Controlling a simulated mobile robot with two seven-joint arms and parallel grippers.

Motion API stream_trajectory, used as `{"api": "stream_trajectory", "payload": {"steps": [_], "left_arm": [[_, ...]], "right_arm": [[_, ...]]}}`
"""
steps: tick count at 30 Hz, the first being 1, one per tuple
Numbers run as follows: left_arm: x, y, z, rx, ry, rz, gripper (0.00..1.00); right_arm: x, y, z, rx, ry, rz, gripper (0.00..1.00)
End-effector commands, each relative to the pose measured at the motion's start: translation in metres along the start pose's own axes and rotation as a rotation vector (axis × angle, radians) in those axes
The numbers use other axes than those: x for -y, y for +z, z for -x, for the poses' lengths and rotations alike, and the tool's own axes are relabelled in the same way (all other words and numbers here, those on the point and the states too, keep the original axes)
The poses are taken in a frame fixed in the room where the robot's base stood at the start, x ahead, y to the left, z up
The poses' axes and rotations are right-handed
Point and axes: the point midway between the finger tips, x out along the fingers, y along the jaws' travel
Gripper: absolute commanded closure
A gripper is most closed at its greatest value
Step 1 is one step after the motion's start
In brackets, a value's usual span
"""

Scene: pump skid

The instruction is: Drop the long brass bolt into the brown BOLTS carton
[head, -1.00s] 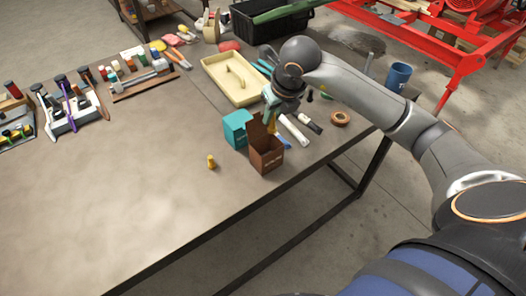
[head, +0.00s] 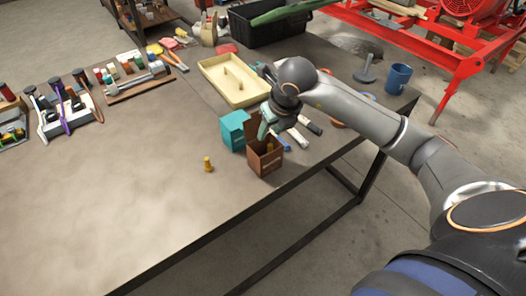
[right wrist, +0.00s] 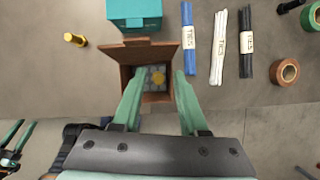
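The brown carton (head: 265,163) stands open on the table near its front edge. It also shows in the right wrist view (right wrist: 125,54), where my right gripper (right wrist: 158,76) is open above its mouth. A brass bolt (right wrist: 158,78) shows head-on in the carton's opening, between the fingertips but touching neither. In the head view this bolt (head: 269,147) stands inside the carton's rim; whether it rests on the bottom is unclear. My right gripper (head: 264,130) partly hides the carton's back. My left gripper (right wrist: 17,138) shows at the lower left, its fingers apart and empty.
A teal carton (head: 233,130) stands right behind the brown one. Another brass bolt (head: 208,164) stands on the table to the left. Blue, white and black tie bundles (right wrist: 218,48) and tape rolls (right wrist: 285,72) lie to the right. A cream tray (head: 235,78) is farther back.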

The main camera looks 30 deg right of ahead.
Motion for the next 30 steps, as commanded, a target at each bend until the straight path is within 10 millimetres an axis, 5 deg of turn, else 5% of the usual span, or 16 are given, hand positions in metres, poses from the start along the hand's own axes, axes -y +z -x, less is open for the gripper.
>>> {"api": "stream_trajectory", "payload": {"steps": [14,30], "left_arm": [[0.0,0.0,0.0,-0.001,0.0,0.0,0.5],[0.0,-0.002,0.001,-0.002,0.0,0.0,0.5]], "right_arm": [[0.0,0.001,0.012,0.003,0.0,-0.001,0.47],[0.0,0.001,0.114,0.003,0.0,0.0,0.47]]}}
